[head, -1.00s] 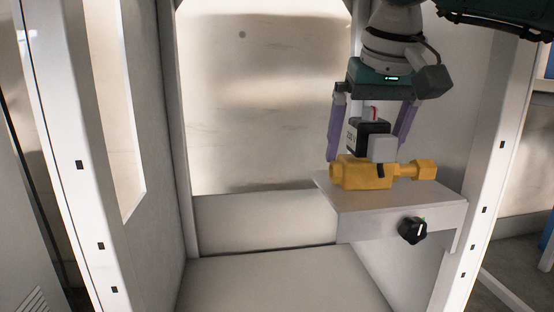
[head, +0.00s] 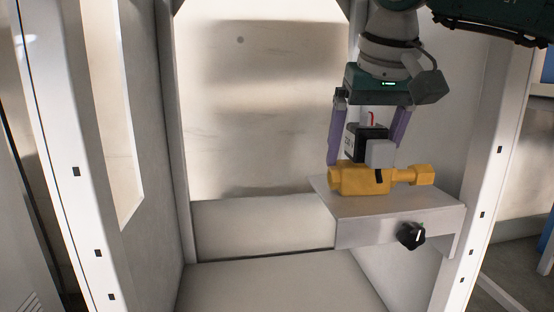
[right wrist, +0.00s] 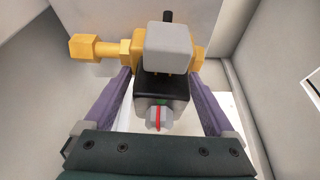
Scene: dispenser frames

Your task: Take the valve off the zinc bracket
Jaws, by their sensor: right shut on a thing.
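The valve has a yellow brass-coloured body (head: 362,180) with a black and grey block on top (head: 378,152). It rests on, or just above, the pale grey zinc bracket (head: 390,208); I cannot tell whether there is a gap. My right gripper (head: 364,158) comes from above, its purple fingers on either side of the block, shut on the valve. In the right wrist view the fingers (right wrist: 162,88) flank the black block, and the yellow body (right wrist: 110,50) lies beyond it. My left gripper is not in view.
A black knob (head: 411,235) sits on the bracket's front face. Pale frame posts stand at left (head: 85,150) and right (head: 490,170). The back panel (head: 265,110) is behind, and free room lies left of the bracket above the lower ledge (head: 275,285).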

